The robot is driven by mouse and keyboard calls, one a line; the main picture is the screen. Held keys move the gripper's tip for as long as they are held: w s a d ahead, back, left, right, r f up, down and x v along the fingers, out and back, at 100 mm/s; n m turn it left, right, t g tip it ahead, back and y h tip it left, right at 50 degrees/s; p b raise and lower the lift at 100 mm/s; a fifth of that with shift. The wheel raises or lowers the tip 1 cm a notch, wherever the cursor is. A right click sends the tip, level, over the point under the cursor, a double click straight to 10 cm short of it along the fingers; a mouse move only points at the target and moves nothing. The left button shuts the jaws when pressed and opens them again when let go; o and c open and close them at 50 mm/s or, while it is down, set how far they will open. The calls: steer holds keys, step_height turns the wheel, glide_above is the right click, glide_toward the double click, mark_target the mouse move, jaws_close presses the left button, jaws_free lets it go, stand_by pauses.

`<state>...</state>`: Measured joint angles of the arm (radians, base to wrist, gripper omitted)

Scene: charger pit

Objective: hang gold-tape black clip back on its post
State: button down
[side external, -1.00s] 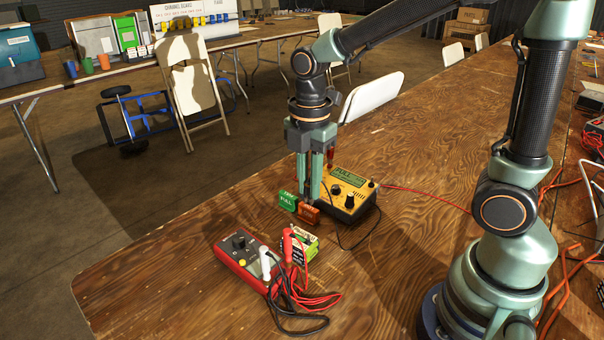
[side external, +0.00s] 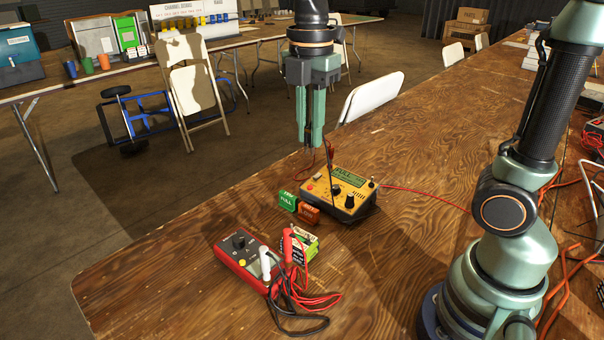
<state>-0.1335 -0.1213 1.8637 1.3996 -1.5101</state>
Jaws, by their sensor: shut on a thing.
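My gripper (side external: 310,146) is raised above the table, behind and to the left of the yellow charger box (side external: 334,186). Its fingers point down and are shut on the black clip, which is mostly hidden between the fingertips. A thin dark lead runs from near the gripper down toward the charger box. A red clip or lead end (side external: 330,153) shows just right of the fingertips. The gold tape and the post cannot be made out.
A green block (side external: 287,201) and an orange block (side external: 308,212) sit left of the charger box. A red meter (side external: 245,262) with red and black leads (side external: 293,295) lies nearer, beside a green-and-white box (side external: 303,248). The table's left corner is clear.

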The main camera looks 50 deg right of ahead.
steer(key=d, duration=2.5)
step_height(320, 180, down, 12)
steer(key=shift+r, duration=0.25)
steer(key=shift+f, duration=0.2)
steer(key=shift+f, duration=3.3)
steer(key=shift+f, duration=0.25)
steer(key=c, duration=0.7)
jaws_free()
steer(key=shift+c, duration=0.2)
